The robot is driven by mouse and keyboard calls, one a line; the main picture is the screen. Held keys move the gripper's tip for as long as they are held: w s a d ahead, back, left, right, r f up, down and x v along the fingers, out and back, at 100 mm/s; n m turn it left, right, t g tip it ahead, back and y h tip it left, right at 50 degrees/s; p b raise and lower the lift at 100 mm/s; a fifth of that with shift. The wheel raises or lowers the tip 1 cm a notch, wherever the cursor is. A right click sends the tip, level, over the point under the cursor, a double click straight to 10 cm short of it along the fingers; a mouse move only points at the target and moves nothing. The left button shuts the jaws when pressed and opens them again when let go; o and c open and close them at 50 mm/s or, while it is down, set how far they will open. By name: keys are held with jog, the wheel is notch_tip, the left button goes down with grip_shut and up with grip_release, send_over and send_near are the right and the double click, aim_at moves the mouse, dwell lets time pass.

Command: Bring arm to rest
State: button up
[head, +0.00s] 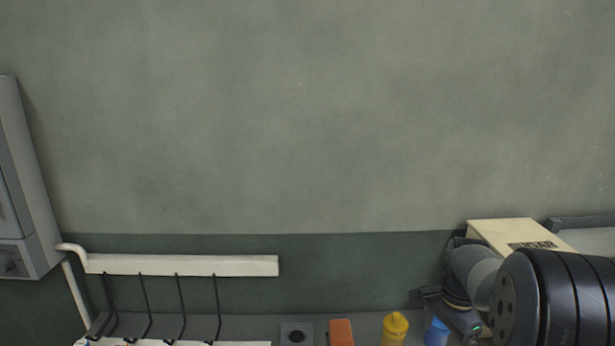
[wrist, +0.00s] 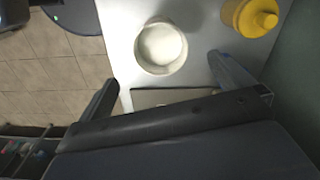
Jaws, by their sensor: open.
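My arm (head: 560,300) reaches in from the lower right in the head view, bent in front of a cream box. In the wrist view my gripper (wrist: 164,74) has its two fingers wide apart, with nothing held between them. A round whitish cup or bowl (wrist: 161,46) with pale contents stands on the light counter, seen just beyond the gap between the fingertips. The fingers appear clear of it, though the height between them cannot be told. In the head view the fingertips are hard to make out among the arm's dark parts.
A yellow bottle (head: 395,328), an orange item (head: 341,332) and a blue bottle (head: 436,331) stand along the counter. The cream box (head: 515,236) is behind my arm. A white rail (head: 180,265) with dark rods is at left, near a grey cabinet (head: 22,190). Tiled floor (wrist: 50,75) lies beyond the counter edge.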

jog(key=shift+a+f, duration=0.1)
jog(key=shift+f, duration=0.65)
dwell(0.3)
